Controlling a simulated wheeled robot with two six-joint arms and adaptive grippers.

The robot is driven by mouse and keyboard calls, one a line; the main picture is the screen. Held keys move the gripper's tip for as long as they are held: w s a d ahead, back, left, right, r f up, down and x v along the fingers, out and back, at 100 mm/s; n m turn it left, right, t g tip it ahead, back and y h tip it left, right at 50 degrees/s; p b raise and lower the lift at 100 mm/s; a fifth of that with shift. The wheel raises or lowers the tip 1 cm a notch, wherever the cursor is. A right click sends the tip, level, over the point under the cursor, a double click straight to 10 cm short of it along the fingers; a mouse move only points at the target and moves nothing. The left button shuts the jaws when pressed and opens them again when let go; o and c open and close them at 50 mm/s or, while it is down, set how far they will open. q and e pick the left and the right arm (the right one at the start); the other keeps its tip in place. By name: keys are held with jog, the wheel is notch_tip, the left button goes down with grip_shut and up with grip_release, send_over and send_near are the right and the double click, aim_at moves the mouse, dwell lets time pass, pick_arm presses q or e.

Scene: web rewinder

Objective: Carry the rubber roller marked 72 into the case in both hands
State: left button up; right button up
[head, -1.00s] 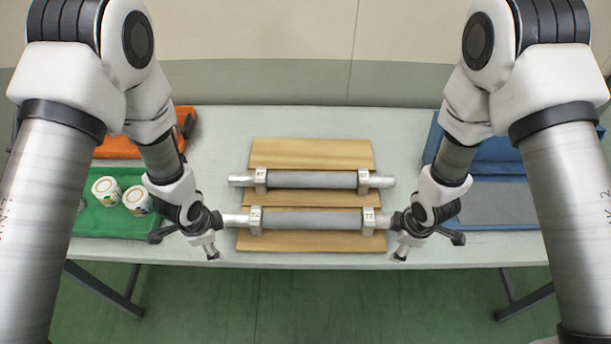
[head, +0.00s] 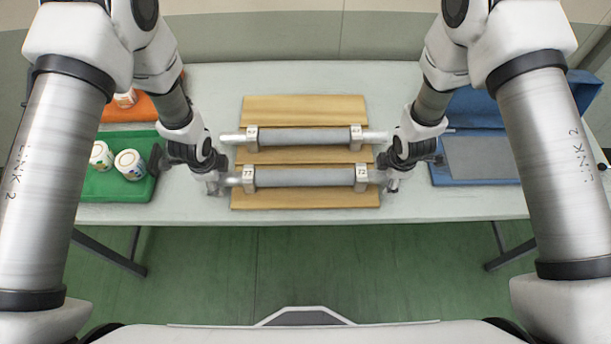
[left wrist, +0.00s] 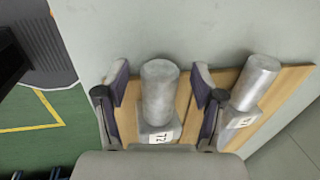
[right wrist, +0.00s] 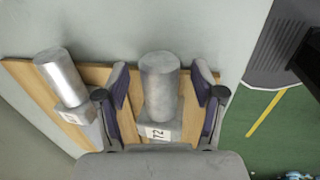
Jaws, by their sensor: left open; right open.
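The roller marked 72 (head: 305,177) has a grey rubber body and lies level in two metal supports on the front part of the wooden rack. My left gripper (head: 220,184) is open at its left end; in the left wrist view the fingers (left wrist: 160,95) stand on both sides of the metal shaft end (left wrist: 160,88), apart from it. My right gripper (head: 392,182) is open at its right end; in the right wrist view its fingers (right wrist: 165,95) straddle the other shaft end (right wrist: 159,85). The blue case (head: 478,160) lies open at the right, partly hidden by my right arm.
A second roller (head: 305,138) lies parallel just behind on the wooden rack (head: 305,105). A green tray (head: 105,186) with white containers (head: 130,164) and an orange tray (head: 150,107) are at the left. The table (head: 410,210) is bare between rack and case.

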pick_arm(q)
jog(key=shift+w+a+f, duration=0.15)
jog(key=shift+f, duration=0.35)
pick_arm(e)
jog(key=shift+w+a+f, duration=0.1)
jog(key=shift+w+f, duration=0.05)
jog(key=shift+f, duration=0.3)
pick_arm(q)
grip_shut()
pick_arm(e)
grip_shut()
pick_arm(q)
jog(key=shift+r, duration=0.15)
pick_arm(e)
jog(key=shift+r, duration=0.15)
